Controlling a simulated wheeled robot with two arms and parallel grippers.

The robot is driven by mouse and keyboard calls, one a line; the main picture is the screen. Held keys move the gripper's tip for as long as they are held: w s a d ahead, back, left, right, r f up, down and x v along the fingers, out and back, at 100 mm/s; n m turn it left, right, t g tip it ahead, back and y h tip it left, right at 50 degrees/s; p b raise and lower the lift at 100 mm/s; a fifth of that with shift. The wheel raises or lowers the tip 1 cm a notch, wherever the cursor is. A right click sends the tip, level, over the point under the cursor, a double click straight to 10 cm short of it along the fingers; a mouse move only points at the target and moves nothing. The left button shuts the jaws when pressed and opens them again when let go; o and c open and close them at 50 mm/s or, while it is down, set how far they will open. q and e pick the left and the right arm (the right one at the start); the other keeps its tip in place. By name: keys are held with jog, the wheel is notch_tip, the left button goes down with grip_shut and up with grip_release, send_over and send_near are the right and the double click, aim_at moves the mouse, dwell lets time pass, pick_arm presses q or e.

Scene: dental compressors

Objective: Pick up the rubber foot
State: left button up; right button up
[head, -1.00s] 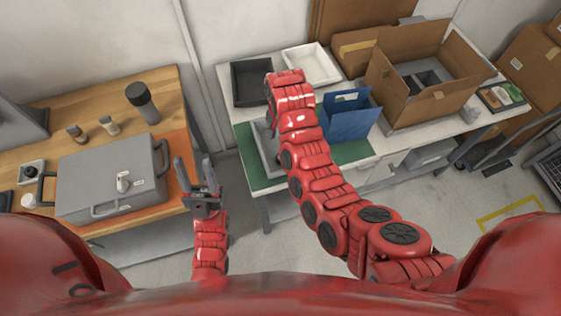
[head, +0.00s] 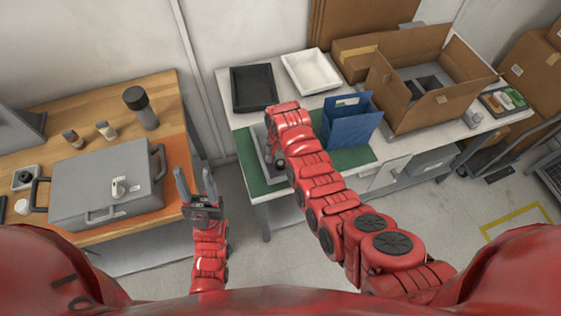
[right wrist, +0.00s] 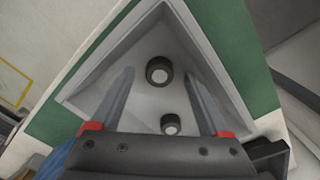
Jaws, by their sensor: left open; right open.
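A grey tray (right wrist: 103,76) on a green mat holds two short dark rubber feet with pale centres. One rubber foot (right wrist: 159,70) lies between the fingertips of my right gripper (right wrist: 160,75) in the right wrist view. The other rubber foot (right wrist: 170,124) is closer to the gripper's palm. My right gripper is open above the tray, and no grip on either foot shows. In the head view my right arm hides most of the tray (head: 259,143); one foot (head: 281,165) shows beside the arm. My left gripper (head: 195,180) is open and empty, right of the wooden table.
A black tray (head: 253,88), a white tray (head: 311,71), a blue bin (head: 350,124) and an open cardboard box (head: 430,100) stand on the white table around the green mat (head: 255,184). A grey case (head: 105,185) lies on the wooden table at left.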

jog(key=shift+f, duration=0.3)
grip_shut()
jog(key=shift+r, duration=0.1)
dwell(0.4)
